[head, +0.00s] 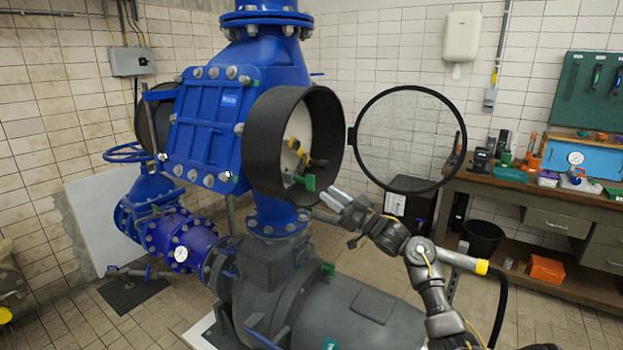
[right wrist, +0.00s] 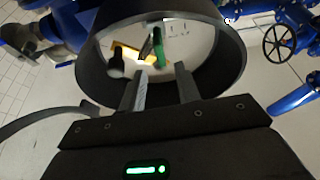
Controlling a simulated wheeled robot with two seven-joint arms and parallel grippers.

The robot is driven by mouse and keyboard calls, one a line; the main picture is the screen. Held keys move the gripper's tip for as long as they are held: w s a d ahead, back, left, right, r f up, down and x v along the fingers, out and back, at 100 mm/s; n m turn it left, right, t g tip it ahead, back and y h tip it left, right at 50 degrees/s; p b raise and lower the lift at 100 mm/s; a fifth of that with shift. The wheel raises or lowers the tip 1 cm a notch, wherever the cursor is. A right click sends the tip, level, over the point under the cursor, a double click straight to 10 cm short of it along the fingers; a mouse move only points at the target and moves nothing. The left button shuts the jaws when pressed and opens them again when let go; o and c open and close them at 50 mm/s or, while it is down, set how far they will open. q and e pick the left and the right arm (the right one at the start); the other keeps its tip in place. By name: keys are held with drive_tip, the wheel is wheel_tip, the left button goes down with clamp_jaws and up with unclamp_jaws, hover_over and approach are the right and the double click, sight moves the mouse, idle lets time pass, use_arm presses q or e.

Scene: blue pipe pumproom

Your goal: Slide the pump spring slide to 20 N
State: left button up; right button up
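A black round housing (head: 262,150) on the blue pump pipe holds a pale dial face with a yellow piece (head: 294,144), a black knob and a green piece (head: 309,182). The right wrist view shows the green piece (right wrist: 159,47) standing beside the yellow piece (right wrist: 126,52) and the black knob (right wrist: 115,66). I cannot tell which piece is the spring slide, and the scale marks are too small to read. My right gripper (head: 337,199) is at the housing's lower right mouth. In the right wrist view its fingers (right wrist: 161,72) are apart and empty, pointing towards the green piece.
A round clear cover (head: 410,140) with a black rim stands swung open right of the housing, above my right arm. A grey pump body (head: 330,305) lies below. A workbench (head: 545,200) with tools stands at the right. Floor between pump and bench is mostly free.

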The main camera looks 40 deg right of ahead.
sight(314, 184)
drive_tip(key=shift+p+x, duration=1.35)
drive_tip(key=shift+x, duration=2.65)
drive_tip(key=shift+f, duration=0.1)
clamp_jaws()
